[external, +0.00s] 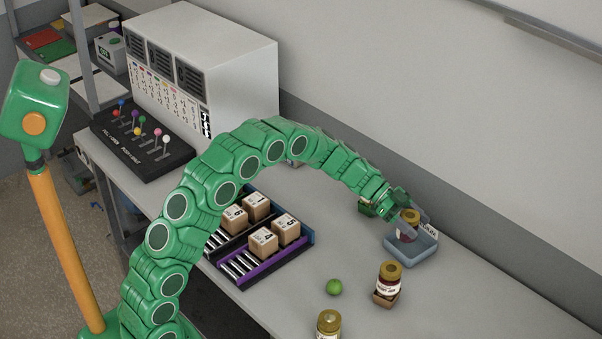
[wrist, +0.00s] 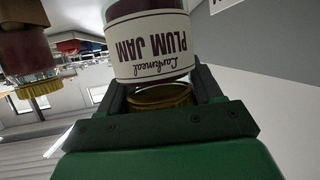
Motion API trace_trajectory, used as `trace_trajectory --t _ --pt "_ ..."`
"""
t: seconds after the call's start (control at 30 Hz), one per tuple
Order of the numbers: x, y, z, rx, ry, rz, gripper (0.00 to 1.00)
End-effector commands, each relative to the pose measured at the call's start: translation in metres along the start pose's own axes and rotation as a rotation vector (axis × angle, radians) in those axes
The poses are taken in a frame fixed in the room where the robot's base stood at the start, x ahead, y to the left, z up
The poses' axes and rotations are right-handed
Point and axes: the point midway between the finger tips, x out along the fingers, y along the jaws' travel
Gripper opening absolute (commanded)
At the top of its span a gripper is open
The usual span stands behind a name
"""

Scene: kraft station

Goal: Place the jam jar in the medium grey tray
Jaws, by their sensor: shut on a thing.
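My gripper (external: 412,218) is shut on a jam jar (external: 407,232) with a dark red body, a white label and a gold lid. In the wrist view the jar (wrist: 150,50) appears upside down, its label reading "Larkmeal Plum Jam". The gripper's dark jaws (wrist: 160,92) are on either side near its gold lid. In the external view the jar is over or inside a small blue-grey tray (external: 411,256) with raised walls. I cannot tell whether its base touches the tray floor.
A second jar (external: 389,275) stands on a small brown holder in front of the tray. A third jar (external: 328,324) and a green ball (external: 334,287) are nearer. Numbered wooden blocks (external: 264,241) sit left. The bench right of the tray is clear up to the wall.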

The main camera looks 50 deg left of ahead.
Motion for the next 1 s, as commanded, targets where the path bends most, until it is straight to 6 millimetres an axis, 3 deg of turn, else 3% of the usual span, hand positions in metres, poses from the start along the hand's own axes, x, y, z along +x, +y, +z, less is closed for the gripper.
trace_trajectory --t 0.23,0.8,0.83,1.0 --pt "0.009 0.000 0.022 0.000 0.000 -0.001 0.19" --pt "0.011 0.000 0.029 0.000 0.000 -0.001 0.19" --pt "0.012 0.000 0.029 0.000 0.000 -0.001 0.68" --pt "0.012 0.000 0.029 0.000 0.000 -0.001 0.90"
